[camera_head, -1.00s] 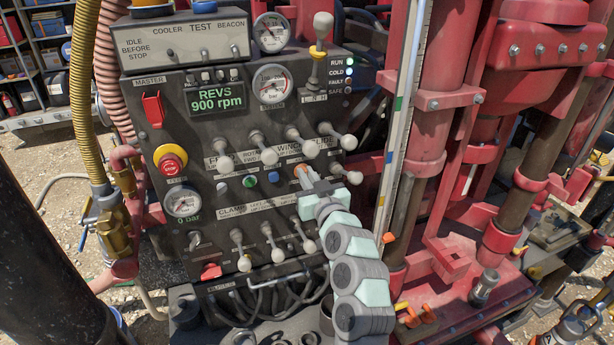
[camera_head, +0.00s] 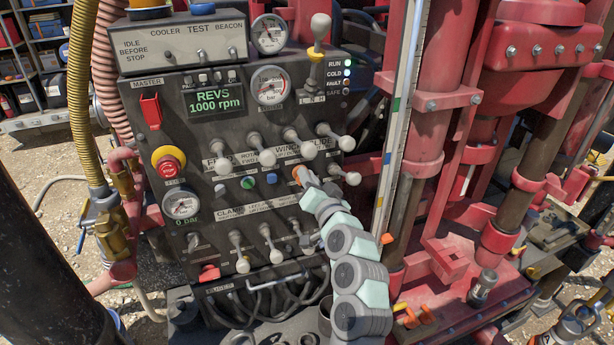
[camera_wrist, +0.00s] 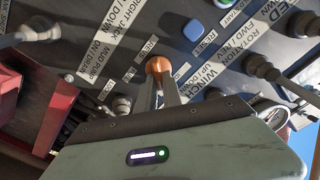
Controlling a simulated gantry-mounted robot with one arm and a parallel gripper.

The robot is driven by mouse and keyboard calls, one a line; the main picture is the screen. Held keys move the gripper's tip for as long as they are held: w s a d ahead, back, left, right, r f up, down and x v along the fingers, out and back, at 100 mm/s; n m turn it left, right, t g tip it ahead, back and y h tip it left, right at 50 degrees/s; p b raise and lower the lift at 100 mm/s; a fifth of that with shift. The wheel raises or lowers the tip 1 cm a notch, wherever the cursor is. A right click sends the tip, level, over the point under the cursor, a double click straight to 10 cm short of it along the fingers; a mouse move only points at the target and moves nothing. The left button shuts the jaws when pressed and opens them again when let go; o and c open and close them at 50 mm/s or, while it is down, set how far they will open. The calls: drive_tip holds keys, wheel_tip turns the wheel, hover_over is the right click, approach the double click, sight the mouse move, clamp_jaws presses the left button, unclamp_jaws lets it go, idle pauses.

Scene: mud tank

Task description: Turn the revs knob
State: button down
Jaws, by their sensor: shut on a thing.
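The revs knob (camera_wrist: 158,66) is small and orange on the dark control panel; it also shows in the head view (camera_head: 299,173), partly hidden by my gripper. My gripper (camera_wrist: 159,84) is shut on the knob, with its two fingers at the knob's sides in the wrist view. In the head view my gripper (camera_head: 303,179) reaches the panel from the lower right. The green display (camera_head: 216,102) reads "REVS 1000 rpm".
Several white-knobbed levers (camera_head: 308,149) stand just above the knob, and more (camera_head: 264,230) stand below it. A red emergency stop (camera_head: 168,164) is at the panel's left. A red mast (camera_head: 425,130) stands close on the right.

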drive_tip(key=shift+f+m, duration=0.1)
drive_tip(key=shift+m, duration=0.5)
drive_tip(key=c, duration=1.5)
unclamp_jaws()
drive_tip(key=b+v, duration=0.2)
drive_tip(key=v, duration=0.8)
drive_tip(key=shift+s, duration=0.4)
